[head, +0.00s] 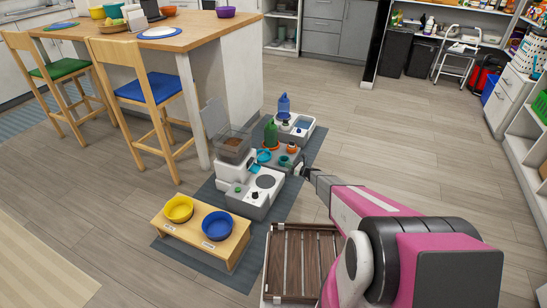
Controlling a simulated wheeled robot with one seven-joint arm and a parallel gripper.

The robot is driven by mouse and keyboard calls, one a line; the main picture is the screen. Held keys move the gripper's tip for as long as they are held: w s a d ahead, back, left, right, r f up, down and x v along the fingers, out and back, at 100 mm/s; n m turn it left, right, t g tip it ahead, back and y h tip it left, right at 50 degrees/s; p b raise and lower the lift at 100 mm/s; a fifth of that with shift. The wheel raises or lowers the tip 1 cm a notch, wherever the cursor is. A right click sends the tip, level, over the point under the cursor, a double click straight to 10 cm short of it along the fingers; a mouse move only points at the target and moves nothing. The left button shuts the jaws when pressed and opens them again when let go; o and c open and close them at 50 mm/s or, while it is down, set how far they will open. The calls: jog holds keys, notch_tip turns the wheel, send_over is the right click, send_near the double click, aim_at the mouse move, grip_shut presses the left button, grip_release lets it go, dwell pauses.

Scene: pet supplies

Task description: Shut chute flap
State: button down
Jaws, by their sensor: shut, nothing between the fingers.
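A white pet feeder (254,191) stands on the grey mat in the middle of the head view. Its clear hopper (232,146) holds brown kibble, and a grey translucent lid (214,117) stands raised at the hopper's back left. I cannot make out the chute flap or tell whether it is open. My gripper (299,170) is small in the picture, shut and empty, to the right of the feeder and near the tray with the teal bowls. Whether it touches anything is not clear.
A wooden stand with yellow and blue bowls (217,225) is in front of the feeder. A green bottle (271,134) and a blue-topped dispenser (296,122) stand behind it. A slatted wooden tray (301,262) lies near my arm. Stools and a table are left; open floor is right.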

jog(key=r+x, duration=0.2)
jog(key=x, duration=1)
jog(key=shift+w+a+r, duration=0.25)
jog(key=shift+a+r, duration=0.05)
jog(key=shift+r, duration=0.1)
jog(key=shift+r, duration=0.15)
